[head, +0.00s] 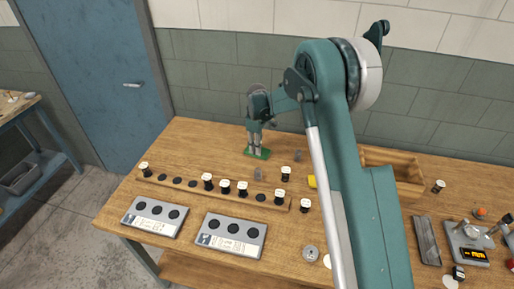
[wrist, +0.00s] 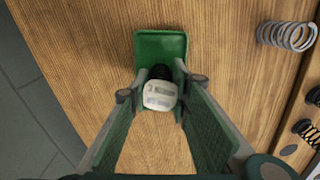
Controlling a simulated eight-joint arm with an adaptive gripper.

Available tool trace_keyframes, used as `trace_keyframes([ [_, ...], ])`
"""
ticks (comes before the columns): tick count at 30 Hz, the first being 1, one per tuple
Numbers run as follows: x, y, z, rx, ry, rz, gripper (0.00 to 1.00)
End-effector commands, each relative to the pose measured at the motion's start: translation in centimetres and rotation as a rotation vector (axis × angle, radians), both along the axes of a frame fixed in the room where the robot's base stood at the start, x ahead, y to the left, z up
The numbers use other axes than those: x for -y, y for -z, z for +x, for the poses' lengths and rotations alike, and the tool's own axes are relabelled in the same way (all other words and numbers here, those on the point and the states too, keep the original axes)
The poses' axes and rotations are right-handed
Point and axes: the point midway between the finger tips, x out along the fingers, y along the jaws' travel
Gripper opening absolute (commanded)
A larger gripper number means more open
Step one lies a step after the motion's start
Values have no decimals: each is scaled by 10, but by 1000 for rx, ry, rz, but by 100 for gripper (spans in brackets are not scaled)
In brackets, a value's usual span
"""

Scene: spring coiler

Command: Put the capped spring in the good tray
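A small green tray (head: 262,155) lies near the back of the table; it also shows in the wrist view (wrist: 160,40). My gripper (head: 255,145) points down at the tray. In the wrist view my fingers (wrist: 160,88) close in on both sides of a white-capped piece (wrist: 160,96) with a black part below, seemingly shut on it. It overlaps the tray's near edge in that view; I cannot tell whether it touches the tray. In the head view the gripper hides it. No label shows on the green tray.
A wooden rack (head: 163,187) holds several white-capped pieces, with some empty holes. Two grey trays with black round recesses (head: 142,224) (head: 216,249) lie in front. A bare grey spring (wrist: 287,36) lies beside the green tray. A wooden box (head: 405,180) and scale (head: 472,256) stand right.

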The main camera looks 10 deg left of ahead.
Motion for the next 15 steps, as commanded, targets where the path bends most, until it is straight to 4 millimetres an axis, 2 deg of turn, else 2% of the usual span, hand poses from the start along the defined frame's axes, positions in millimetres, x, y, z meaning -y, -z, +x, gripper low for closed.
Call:
trace_keyframes([
  [15, 0, -6, 0, 0, 0, 0, 26],
])
